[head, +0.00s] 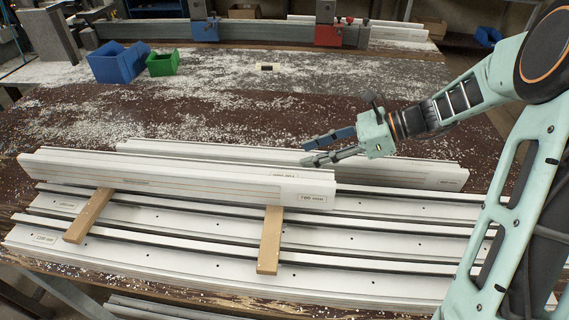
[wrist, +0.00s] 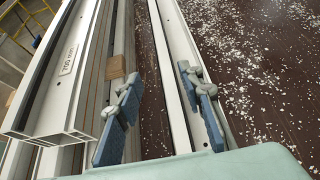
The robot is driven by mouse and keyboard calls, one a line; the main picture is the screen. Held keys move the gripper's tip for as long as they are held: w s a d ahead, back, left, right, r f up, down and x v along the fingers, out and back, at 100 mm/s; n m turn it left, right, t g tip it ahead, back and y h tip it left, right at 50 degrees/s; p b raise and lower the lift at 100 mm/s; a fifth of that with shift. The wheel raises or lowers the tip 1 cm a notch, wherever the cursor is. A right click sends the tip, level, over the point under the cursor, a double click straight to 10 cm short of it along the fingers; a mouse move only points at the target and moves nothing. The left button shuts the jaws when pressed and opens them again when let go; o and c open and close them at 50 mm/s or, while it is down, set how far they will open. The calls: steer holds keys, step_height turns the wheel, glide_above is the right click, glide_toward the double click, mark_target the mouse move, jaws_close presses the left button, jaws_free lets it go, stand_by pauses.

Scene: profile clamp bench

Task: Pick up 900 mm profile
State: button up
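A white profile (head: 400,175) lies behind the front stack, with a small label near its right end that I cannot read clearly. In the wrist view a long white profile (wrist: 168,70) runs between the fingers, nearer the right one. My gripper (head: 306,153) is open and empty above the rear profiles; its blue-padded fingers also show in the wrist view (wrist: 160,82). The fingers appear apart from the profile; the exact height gap is hard to tell. In front, a white profile labelled 700 mm (wrist: 68,58) lies on wooden strips; it also shows in the head view (head: 180,180).
Wooden strips (head: 89,215) (head: 269,240) lie across several long white profiles (head: 150,255) at the front. Blue (head: 118,64) and green (head: 163,65) bins stand at the back left. A clamp rail (head: 260,32) lies behind. The chip-strewn middle bench is mostly free.

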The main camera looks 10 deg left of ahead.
mark_target(286, 158)
steer(key=shift+w+b+x, duration=0.15)
steer(key=shift+b+x, duration=0.05)
steer(key=shift+x, duration=1.4)
steer(key=shift+w+b+x, duration=0.15)
steer(key=shift+b+x, duration=0.05)
steer(key=shift+x, duration=1.4)
steer(key=shift+r, duration=0.25)
steer(key=shift+c, duration=0.4)
jaws_close()
steer(key=shift+a+r, duration=0.1)
steer(key=shift+r, duration=0.05)
